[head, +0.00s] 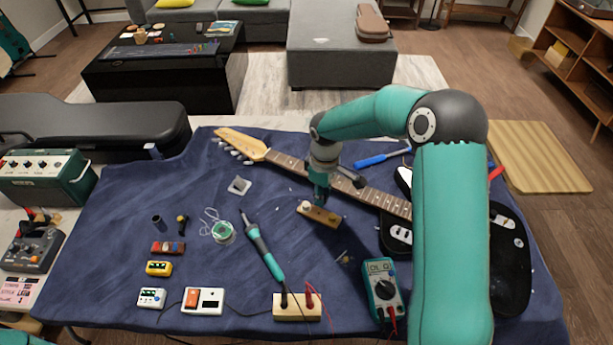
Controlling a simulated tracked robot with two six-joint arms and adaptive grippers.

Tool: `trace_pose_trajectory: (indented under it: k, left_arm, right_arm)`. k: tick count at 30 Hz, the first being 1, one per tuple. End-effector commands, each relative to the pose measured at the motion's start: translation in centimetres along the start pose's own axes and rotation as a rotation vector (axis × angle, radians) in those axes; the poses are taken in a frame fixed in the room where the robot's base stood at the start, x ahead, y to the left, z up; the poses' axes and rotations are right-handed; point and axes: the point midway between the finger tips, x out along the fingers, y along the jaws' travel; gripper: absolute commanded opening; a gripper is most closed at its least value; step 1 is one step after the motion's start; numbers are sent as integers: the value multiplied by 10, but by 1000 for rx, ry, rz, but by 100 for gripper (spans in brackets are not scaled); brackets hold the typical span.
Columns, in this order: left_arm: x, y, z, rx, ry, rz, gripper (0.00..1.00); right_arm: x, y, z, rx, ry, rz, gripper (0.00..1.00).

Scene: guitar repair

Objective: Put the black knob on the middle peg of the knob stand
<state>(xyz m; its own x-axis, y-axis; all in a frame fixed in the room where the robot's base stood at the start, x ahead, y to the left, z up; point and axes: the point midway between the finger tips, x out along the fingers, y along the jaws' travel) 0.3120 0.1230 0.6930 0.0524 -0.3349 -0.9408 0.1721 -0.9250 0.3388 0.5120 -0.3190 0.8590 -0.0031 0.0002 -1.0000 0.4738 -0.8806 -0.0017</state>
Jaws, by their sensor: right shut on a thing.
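The knob stand (325,218) is a small wooden block on the blue cloth, right of the middle of the table. A cream knob (305,207) sits at its left end. A small peg shows near its right end. My right gripper (320,197) points down over the middle of the stand and is shut on the black knob. The knob is mostly hidden by the fingers, very close above the stand or on its middle peg; I cannot tell which. My left gripper is out of view.
A guitar neck (288,162) lies behind the stand, close to my right gripper. A soldering iron (264,251) lies front-left and a multimeter (382,285) front-right. A solder spool (222,232) and several small pedals lie left. Cloth just before the stand is mostly clear.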

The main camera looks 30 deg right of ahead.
Motion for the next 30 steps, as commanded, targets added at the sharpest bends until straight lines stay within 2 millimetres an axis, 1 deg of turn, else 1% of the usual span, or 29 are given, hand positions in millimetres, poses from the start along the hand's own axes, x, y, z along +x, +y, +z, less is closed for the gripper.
trace_pose_trajectory:
  k: [7, 19, 24, 30]
  left_arm:
    - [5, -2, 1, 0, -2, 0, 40]
    - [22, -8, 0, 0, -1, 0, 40]
    - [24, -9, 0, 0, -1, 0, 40]
    - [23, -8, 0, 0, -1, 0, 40]
  right_arm:
    - [8, -2, -5, -10, -1, -1, 0]
    - [36, -2, -5, -8, -1, -1, 0]
    - [41, -1, -3, -5, -1, -1, 0]
    - [41, -1, -3, -4, -1, -1, 0]
